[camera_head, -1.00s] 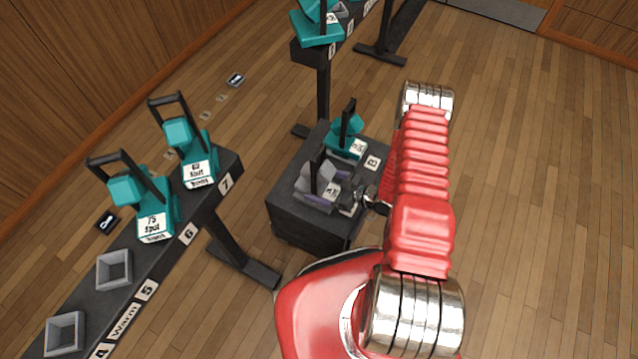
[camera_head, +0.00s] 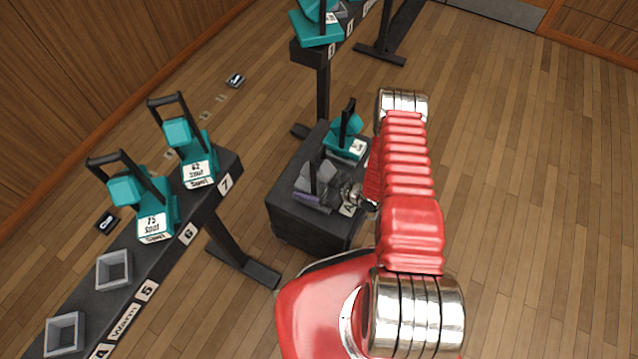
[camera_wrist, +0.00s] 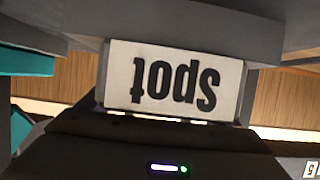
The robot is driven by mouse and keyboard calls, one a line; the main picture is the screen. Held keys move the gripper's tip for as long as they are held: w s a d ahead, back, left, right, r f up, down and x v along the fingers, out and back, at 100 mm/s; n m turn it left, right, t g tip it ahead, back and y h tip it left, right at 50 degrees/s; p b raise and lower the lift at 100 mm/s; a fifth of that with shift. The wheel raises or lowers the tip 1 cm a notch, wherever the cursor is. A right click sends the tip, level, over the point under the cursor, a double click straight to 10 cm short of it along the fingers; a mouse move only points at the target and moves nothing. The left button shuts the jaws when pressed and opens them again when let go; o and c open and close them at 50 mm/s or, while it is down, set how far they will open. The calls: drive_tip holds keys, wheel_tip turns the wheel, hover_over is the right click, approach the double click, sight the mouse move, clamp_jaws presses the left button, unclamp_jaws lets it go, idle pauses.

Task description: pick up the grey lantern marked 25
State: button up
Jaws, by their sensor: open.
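A grey lantern (camera_head: 315,176) with a dark upright handle stands on a black box (camera_head: 302,228) in the head view. My gripper (camera_head: 352,195) is open at the lantern's right side, close to it. My arm and gripper cover part of the lantern's front, and no 25 can be read. In the wrist view a grey lantern body (camera_wrist: 180,60) fills the middle, very close. Its white label reads "Spot" upside down. Whether the fingers touch the lantern cannot be told.
A teal lantern (camera_head: 345,143) stands just behind the grey one on the same box. Two more teal lanterns (camera_head: 145,198) (camera_head: 187,150) stand on the dark rail (camera_head: 75,290) at left, near two empty grey sockets (camera_head: 114,270). Another rail stands behind. The floor at right is clear.

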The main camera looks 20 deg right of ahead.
drive_tip(key=shift+c, duration=0.6)
drive_tip(key=c, duration=1.8)
